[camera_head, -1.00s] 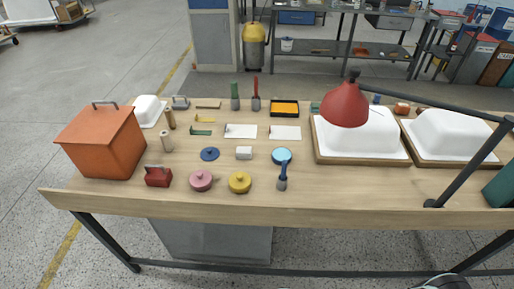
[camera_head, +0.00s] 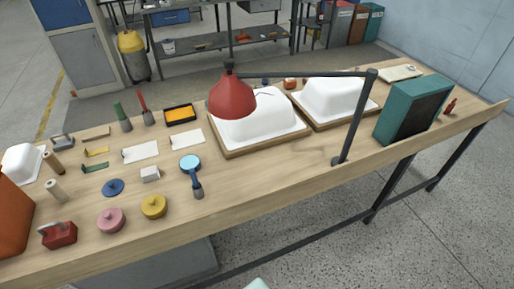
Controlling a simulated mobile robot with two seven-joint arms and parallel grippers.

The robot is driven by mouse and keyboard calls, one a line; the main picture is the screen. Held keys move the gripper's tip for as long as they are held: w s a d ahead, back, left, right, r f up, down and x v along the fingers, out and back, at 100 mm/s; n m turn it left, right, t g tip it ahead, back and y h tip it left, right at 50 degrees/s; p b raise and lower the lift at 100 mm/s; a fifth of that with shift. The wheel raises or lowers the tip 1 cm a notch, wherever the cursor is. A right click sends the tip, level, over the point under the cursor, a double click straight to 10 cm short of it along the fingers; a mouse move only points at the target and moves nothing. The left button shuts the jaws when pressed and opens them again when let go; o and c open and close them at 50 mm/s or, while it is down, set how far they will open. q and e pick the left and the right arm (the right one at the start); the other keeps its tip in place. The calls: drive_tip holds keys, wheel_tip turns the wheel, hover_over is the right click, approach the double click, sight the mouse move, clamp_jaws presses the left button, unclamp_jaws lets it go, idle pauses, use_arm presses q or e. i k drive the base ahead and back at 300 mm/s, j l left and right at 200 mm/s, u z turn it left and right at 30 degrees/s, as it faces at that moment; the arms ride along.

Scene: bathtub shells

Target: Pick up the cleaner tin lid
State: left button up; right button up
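Three round knobbed pieces lie at the left front of the workbench: a flat dark blue one (camera_head: 113,187), a thicker pink one (camera_head: 111,220) and a thicker yellow one (camera_head: 154,206). They look like lids or lidded tins. I cannot tell which is the cleaner tin lid. Nothing touches them and their tops are unobstructed. Neither of my grippers shows in the head view. A small pale shape at the bottom edge is too cut off to identify.
A red lamp (camera_head: 231,96) on a dark arm overhangs the wooden bench (camera_head: 262,187). Two white tub shells (camera_head: 334,97) stand behind it. A blue-topped brush (camera_head: 197,187), white block (camera_head: 150,174) and red toolbox-like item (camera_head: 59,235) surround the lids. A teal box (camera_head: 413,108) stands right.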

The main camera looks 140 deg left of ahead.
sight(114, 187)
drive_tip(key=z, duration=3.55)
